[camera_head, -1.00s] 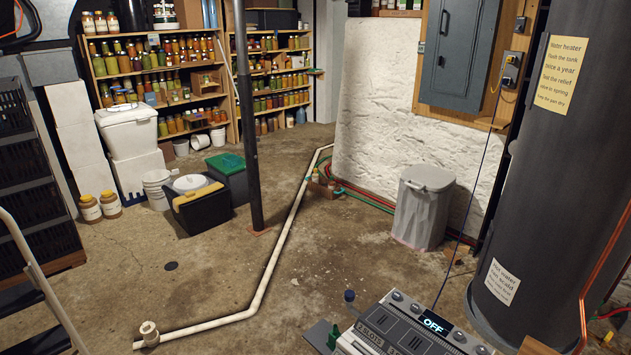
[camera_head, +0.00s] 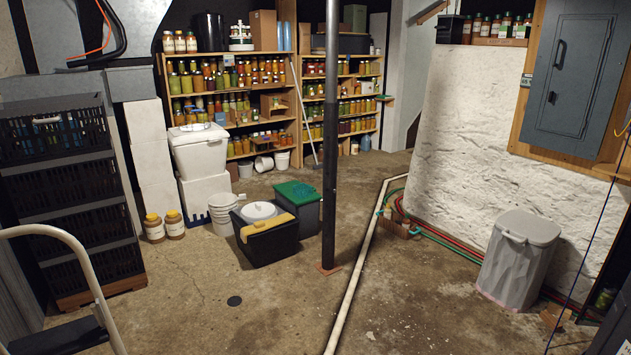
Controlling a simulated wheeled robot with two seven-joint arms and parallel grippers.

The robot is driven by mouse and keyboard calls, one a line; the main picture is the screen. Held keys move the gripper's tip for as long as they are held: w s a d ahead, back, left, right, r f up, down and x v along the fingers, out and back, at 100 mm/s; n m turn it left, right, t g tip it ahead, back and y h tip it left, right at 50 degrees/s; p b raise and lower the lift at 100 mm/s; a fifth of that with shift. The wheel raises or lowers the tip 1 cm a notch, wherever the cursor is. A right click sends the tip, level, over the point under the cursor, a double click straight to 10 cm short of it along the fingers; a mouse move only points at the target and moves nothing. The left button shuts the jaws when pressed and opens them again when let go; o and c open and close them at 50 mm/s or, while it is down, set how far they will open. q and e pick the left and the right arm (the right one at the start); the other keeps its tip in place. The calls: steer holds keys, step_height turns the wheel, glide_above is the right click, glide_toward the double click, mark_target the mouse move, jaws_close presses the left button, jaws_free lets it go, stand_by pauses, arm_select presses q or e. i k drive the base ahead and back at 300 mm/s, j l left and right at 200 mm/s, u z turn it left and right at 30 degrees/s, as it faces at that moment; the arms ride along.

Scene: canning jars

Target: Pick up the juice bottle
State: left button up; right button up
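No juice bottle can be told for certain in the head view. Two large amber jars with tan lids, a left jar (camera_head: 154,229) and a right jar (camera_head: 175,225), stand upright on the floor beside the white boxes. Many small jars fill the left wooden shelf (camera_head: 226,52) and the right shelf behind the post; their contents are too small to tell apart. A bluish bottle (camera_head: 365,143) stands low by the right shelf. Neither of my grippers is in view.
A dark post (camera_head: 330,150) stands mid-room, with a white pipe (camera_head: 356,265) along the floor to its right. A black bin (camera_head: 266,240), green-lidded bin (camera_head: 299,208), white bucket (camera_head: 224,213) and grey trash can (camera_head: 518,260) stand around. Black crates (camera_head: 75,195) are at left.

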mark_target(388, 213)
steer(key=i+j, duration=0.2)
steer(key=i, duration=0.15)
steer(key=i+j+u, duration=0.1)
steer(key=i, duration=0.25)
steer(key=i+j, duration=0.3)
steer(key=i+l+z, duration=0.1)
steer(key=i+z, duration=0.35)
steer(key=i, duration=0.45)
steer(key=i+j+z, duration=0.15)
steer(key=i+z, duration=0.35)
steer(key=i, duration=0.35)
steer(key=i+z, duration=0.15)
steer(key=i, duration=0.65)
steer(key=i+j+z, duration=0.15)
steer(key=i, duration=0.65)
steer(key=i+j+z, duration=0.1)
steer(key=i, duration=0.7)
